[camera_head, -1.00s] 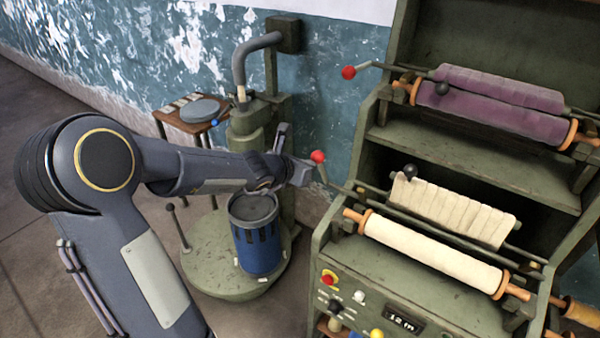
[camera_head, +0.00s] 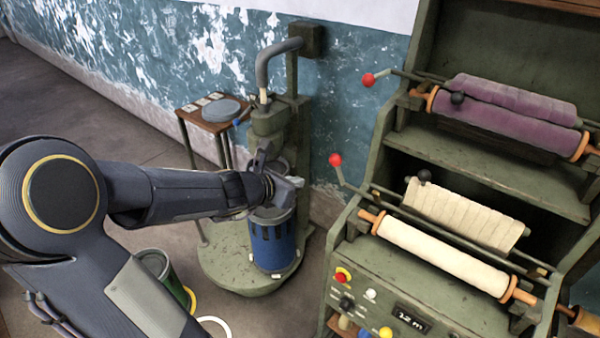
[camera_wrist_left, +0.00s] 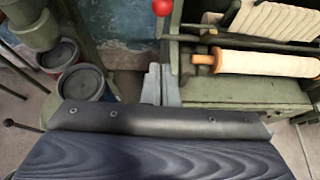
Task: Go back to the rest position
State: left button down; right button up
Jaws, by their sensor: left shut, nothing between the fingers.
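My left gripper (camera_head: 290,184) reaches in from the left in the head view, in front of the green pedestal machine and by the top of the blue slotted canister (camera_head: 272,243). Its fingers are together with nothing between them. In the left wrist view the closed fingers (camera_wrist_left: 161,84) point away between the round canisters on the left and the green roller cabinet on the right. I cannot tell from the pictures whether the gripper touches the canister. My right gripper is in neither view.
A green cabinet (camera_head: 362,262) with cloth rolls and red-knobbed levers (camera_head: 336,160) stands at right. The green pedestal machine (camera_head: 268,122) stands at the wall. A small brown table (camera_head: 206,122) is behind. A bucket (camera_head: 155,265) and rings are on the floor.

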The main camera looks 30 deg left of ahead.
pick_arm(q)
jog(key=shift+s, duration=0.15)
jog(key=s+d+r+m+g+h, duration=0.1)
jog(key=s+d+r+m+h, duration=0.15)
jog(key=s+d+m, duration=0.55)
jog(key=s+d+r+m+g+h, duration=0.25)
jog(key=d+m, duration=0.35)
jog(key=m, duration=0.5)
jog(key=s+f+m+g+y, duration=0.2)
jog(key=s+f+m, duration=0.4)
jog(key=s+m, duration=0.6)
jog(key=shift+a+m+g+y, duration=0.4)
jog(key=shift+m+g, duration=0.25)
jog(key=shift+m, duration=0.35)
